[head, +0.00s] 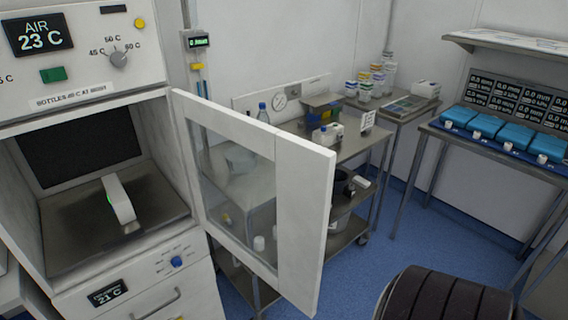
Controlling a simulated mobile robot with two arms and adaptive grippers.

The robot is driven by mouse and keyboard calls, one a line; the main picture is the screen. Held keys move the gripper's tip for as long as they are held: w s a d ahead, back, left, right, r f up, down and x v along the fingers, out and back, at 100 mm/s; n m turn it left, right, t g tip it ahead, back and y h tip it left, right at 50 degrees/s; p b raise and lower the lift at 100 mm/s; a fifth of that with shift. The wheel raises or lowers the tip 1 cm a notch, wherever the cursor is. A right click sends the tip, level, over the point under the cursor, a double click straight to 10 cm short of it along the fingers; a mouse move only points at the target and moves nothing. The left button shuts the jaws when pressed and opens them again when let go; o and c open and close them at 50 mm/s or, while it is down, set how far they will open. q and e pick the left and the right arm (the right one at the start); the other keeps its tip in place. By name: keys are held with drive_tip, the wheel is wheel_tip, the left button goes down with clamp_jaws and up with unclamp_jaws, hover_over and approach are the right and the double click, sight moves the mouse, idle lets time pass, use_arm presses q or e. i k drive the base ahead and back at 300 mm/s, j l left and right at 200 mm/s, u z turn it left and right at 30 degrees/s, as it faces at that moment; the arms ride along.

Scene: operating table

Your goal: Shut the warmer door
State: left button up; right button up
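The warmer (85,103) is the white cabinet at the left in the head view. Its door (305,205), a white frame around a clear pane, stands wide open. It is hinged on the right of the opening and swings out toward the middle of the picture. The chamber (75,228) is dark inside. A white upright curved piece with a small green mark (119,199) stands on its floor; I cannot tell what it is. Neither of my grippers shows in this view.
A steel trolley (350,146) with bottles and boxes stands behind the door, partly seen through its pane. A side table (490,148) with blue packs is at the right. A dark ribbed shape fills the lower right.

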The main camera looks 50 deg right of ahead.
sight(304, 169)
drive_tip(key=l+u, duration=0.15)
drive_tip(key=l, duration=0.35)
drive_tip(key=k+l+u, duration=0.1)
drive_tip(key=l, duration=0.35)
drive_tip(key=k+l+u, duration=0.15)
drive_tip(key=l, duration=0.35)
drive_tip(key=k+l+u, duration=0.1)
drive_tip(key=l, duration=0.35)
drive_tip(key=i+l, duration=0.15)
drive_tip(key=l, duration=0.15)
drive_tip(key=i+l+u, duration=0.1)
drive_tip(key=l, duration=0.2)
drive_tip(key=i+l+u, duration=0.1)
drive_tip(key=l, duration=0.25)
drive_tip(key=i, duration=0.1)
